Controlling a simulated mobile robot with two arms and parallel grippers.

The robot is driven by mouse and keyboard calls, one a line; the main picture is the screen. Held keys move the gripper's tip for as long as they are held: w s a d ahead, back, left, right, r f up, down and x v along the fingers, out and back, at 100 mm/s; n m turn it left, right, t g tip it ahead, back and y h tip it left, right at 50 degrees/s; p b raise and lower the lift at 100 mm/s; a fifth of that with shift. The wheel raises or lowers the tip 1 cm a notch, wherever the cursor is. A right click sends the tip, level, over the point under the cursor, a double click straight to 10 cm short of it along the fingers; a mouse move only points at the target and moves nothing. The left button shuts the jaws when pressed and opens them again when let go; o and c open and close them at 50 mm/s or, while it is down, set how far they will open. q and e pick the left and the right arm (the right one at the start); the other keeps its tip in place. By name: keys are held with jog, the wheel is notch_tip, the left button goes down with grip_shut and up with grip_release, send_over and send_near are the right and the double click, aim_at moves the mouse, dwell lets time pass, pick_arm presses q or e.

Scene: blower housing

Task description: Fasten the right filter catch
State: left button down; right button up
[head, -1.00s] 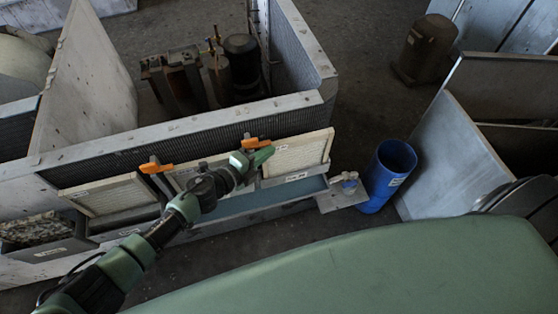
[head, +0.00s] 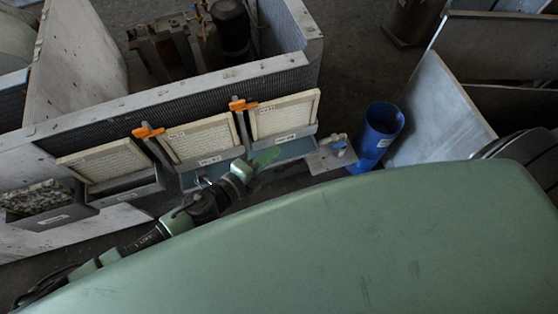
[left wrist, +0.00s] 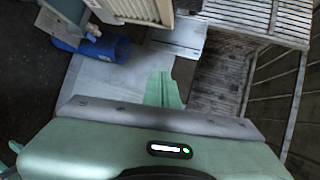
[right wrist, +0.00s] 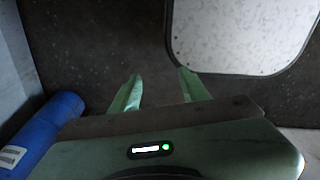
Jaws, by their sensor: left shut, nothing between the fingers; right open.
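The right filter catch (head: 243,104) is an orange lever lying across the top of the post between the middle filter (head: 205,137) and the right filter (head: 285,113). It lies roughly level. The left catch (head: 148,131), also orange, lies level on the other post. My left gripper (head: 265,158) is shut and empty, below the right filter and clear of the catch in the head view. Its closed green fingers also show in the left wrist view (left wrist: 163,90). My right gripper (right wrist: 160,80) is open and empty in the right wrist view, above dark floor.
A blue bin (head: 378,136) stands right of the housing, near a small plate with a fitting (head: 338,146). It also shows in both wrist views, (left wrist: 100,47) and (right wrist: 40,135). A left filter (head: 105,160) and a gravel-filled drawer (head: 42,200) are at the left. Grey panels lean at the right.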

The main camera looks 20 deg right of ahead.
pick_arm(q)
jog(key=s+r, duration=0.2)
jog(key=s, duration=0.4)
jog(key=shift+s+a, duration=0.35)
pick_arm(e)
jog(key=shift+s+f, duration=0.2)
jog(key=shift+s, duration=0.55)
jog(key=shift+w, duration=0.15)
